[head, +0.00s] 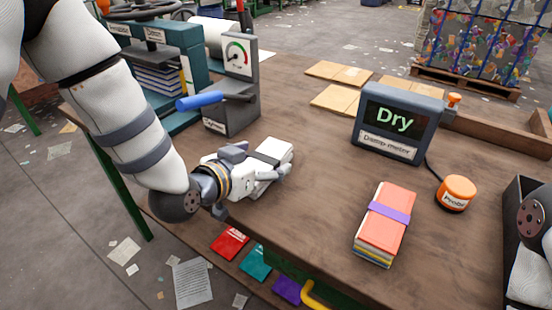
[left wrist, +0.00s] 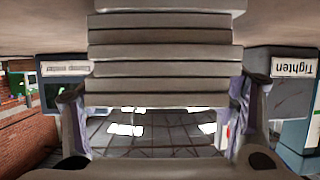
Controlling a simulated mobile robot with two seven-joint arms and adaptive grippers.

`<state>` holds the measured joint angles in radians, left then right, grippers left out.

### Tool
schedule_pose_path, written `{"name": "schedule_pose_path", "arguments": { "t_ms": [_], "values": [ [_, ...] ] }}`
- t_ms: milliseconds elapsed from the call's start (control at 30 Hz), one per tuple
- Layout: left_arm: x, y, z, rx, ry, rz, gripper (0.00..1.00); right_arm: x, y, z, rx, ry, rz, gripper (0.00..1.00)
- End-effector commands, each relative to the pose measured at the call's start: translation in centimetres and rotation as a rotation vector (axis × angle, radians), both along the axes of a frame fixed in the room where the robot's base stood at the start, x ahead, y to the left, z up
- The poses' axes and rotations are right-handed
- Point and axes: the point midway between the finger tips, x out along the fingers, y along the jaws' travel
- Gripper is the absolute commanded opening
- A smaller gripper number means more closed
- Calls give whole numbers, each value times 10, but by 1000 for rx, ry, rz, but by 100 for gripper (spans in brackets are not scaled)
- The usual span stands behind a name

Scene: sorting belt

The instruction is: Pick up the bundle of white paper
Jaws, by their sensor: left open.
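The bundle of white paper (head: 274,150) lies on the brown workbench, partly hidden by my left gripper (head: 262,170). In the left wrist view, which looks upside down, the bundle (left wrist: 165,54) appears as a stack of several pale grey-white layers. My left gripper (left wrist: 160,105) is open there, with one finger on each side of the stack. I cannot tell whether the fingers touch it. My right arm shows only in part at the right edge of the head view, and its gripper is out of view.
A press with a gauge and blue-handled lever (head: 203,101) stands behind the left gripper. A meter reading "Dry" (head: 397,122), an orange probe (head: 456,193) and a red bundle with a purple band (head: 386,224) are to the right. The bench (head: 325,190) is clear between.

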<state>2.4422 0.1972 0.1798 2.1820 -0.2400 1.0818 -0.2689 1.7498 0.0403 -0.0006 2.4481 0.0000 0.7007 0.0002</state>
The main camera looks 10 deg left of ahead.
Motion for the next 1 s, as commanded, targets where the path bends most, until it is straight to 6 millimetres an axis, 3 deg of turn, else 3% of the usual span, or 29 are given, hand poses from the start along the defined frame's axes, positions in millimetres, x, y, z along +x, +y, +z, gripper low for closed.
{"name": "schedule_pose_path", "arguments": {
  "t_ms": [100, 367, 600, 733, 867, 1000],
  "values": [
    [0, 0, 5, -1, -6, 1, 76, 1, 0, 2, 1, -3, 1, 69],
    [0, 0, 5, 1, -5, 0, 17, 1, 0, 2, 1, -4, 1, 69],
    [0, 0, 4, 0, -3, 1, 17, 1, 0, 2, 1, -4, 1, 69],
    [0, 0, 16, 2, -6, 0, 17, 4, 0, 5, 1, -15, 1, 69],
    [0, -2, 46, 1, -16, -1, 17, 12, 0, 13, 0, -45, 1, 69],
    [-19, -29, 89, 2, -27, -7, 17, 27, 0, 26, 1, -98, 0, 69]
  ]
}}
